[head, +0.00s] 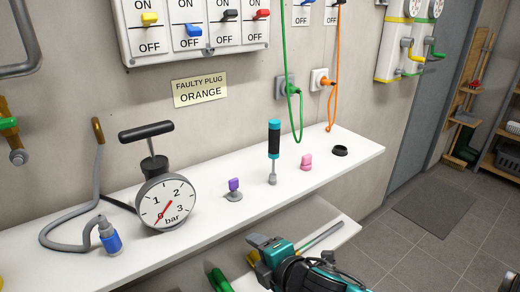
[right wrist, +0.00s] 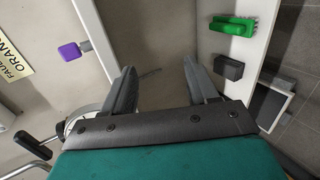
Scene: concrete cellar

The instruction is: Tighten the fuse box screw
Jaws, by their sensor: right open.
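No screw can be made out. My right gripper (head: 258,248) is in front of and below the shelf edge in the head view, apart from the tool. In the right wrist view its two fingers (right wrist: 160,88) are spread with nothing between them. My left gripper is not in view.
Green (head: 284,60) and orange (head: 334,60) cables hang from the wall. A green brush (right wrist: 232,27) shows in the right wrist view.

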